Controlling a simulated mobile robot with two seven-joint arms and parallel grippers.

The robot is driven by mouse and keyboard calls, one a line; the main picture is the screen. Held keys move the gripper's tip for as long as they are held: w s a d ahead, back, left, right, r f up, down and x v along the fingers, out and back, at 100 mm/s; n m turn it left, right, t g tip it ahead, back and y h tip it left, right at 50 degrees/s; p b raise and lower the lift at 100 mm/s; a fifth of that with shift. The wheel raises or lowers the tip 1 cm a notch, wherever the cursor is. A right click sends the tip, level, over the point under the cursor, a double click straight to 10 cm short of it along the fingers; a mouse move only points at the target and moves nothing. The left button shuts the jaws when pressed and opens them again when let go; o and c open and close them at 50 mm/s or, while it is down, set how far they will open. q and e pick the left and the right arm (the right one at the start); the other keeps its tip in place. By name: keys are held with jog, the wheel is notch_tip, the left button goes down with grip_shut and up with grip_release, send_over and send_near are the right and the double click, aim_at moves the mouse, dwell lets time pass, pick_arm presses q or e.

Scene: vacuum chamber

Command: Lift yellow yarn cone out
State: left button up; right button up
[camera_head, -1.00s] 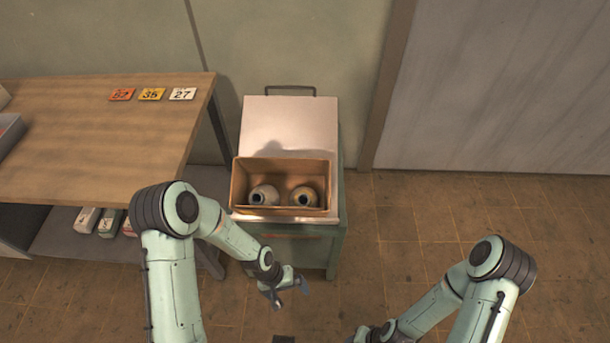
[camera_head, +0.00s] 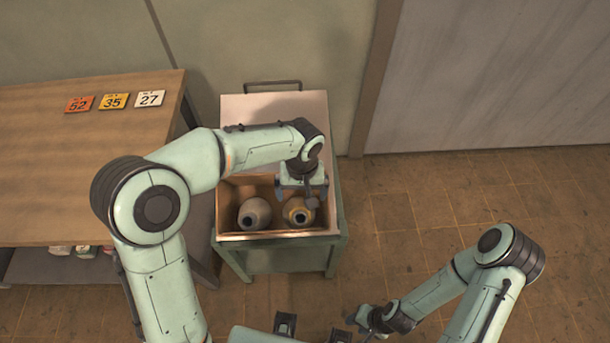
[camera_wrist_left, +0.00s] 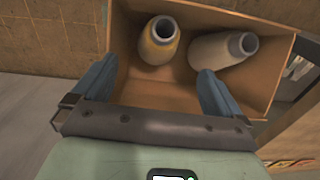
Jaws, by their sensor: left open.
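The yellow yarn cone (camera_head: 299,214) stands at the right in an open cardboard box (camera_head: 236,184), with the hole in its top facing up. In the left wrist view the yellow cone (camera_wrist_left: 160,42) is ahead of my fingers, left of a pale cone (camera_wrist_left: 222,49). My left gripper (camera_head: 304,194) is over the right side of the box, by the yellow cone and partly covering it. In the wrist view my left gripper (camera_wrist_left: 157,88) is open and empty, its blue fingers apart. My right gripper (camera_head: 366,318) is low at the bottom, away from the box; its fingers are too small to read.
The box sits on a cabinet (camera_head: 238,108) with a handle at the back. A wooden table (camera_head: 60,150) with numbered cards is at the left. The floor at right is clear.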

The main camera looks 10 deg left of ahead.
aim_at(300, 222)
pick_arm(q)
jog(key=f, duration=1.3)
jog(key=shift+s+a, duration=0.2)
jog(key=shift+s, duration=0.2)
pick_arm(e)
jog(key=shift+s+f, duration=0.4)
jog(key=shift+s, duration=0.1)
